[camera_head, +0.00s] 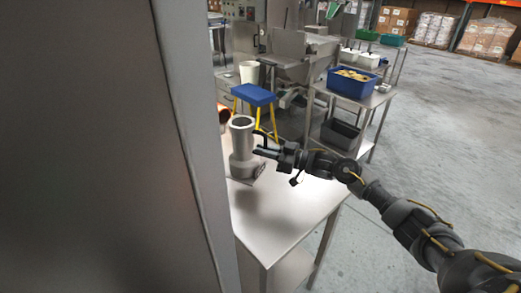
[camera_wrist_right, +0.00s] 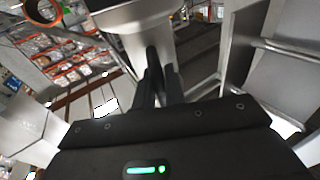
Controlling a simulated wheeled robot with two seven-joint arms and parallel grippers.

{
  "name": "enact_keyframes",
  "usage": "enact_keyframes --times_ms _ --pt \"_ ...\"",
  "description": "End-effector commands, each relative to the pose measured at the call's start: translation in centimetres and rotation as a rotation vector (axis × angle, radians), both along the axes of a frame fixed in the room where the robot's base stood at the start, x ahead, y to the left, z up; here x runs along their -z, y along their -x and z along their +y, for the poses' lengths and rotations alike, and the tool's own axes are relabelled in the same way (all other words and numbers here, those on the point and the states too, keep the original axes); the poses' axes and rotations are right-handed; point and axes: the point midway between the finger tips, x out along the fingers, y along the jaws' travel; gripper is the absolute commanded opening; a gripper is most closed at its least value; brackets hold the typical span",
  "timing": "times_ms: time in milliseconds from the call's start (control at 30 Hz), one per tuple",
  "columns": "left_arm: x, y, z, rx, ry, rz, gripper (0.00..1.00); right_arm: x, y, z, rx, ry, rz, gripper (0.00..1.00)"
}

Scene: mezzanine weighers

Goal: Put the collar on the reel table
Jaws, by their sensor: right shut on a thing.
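A pale grey tubular piece with an open top and a wider foot, which I take for the collar (camera_head: 241,137), is over the left part of a steel table (camera_head: 292,214). My right gripper (camera_head: 259,147) reaches it from the right and is shut on it. In the right wrist view the fingers (camera_wrist_right: 160,78) close against the grey metal piece (camera_wrist_right: 142,20), and its far side is hidden. I cannot tell whether its foot touches the table. I cannot tell whether this table is the reel table. My left gripper is not in view.
A large grey panel (camera_head: 95,150) blocks the left of the head view. An orange ring-like part (camera_head: 224,115) sits behind the collar. A blue stool (camera_head: 253,95) and a blue crate (camera_head: 352,82) on a steel stand are beyond. The table's near part is bare.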

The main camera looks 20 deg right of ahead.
Motion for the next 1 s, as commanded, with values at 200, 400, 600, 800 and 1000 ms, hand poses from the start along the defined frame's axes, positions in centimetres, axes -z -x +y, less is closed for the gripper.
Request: enact_keyframes --times_ms 200,400,600,800,1000 --pt "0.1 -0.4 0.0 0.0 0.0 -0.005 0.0 -0.4 0.1 0.0 -0.006 -0.012 -0.014 0.0" --pt "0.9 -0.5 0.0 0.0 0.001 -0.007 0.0 0.5 0.1 0.1 -0.007 -0.012 -0.013 0.0" --pt "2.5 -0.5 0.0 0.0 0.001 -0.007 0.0 2.4 0.1 0.1 -0.007 -0.012 -0.013 0.0" --pt "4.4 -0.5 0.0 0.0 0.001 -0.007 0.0 4.6 0.1 0.2 -0.008 -0.012 -0.014 0.0" --pt "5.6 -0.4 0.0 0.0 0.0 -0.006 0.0 6.1 0.1 0.2 -0.008 -0.012 -0.014 0.0"
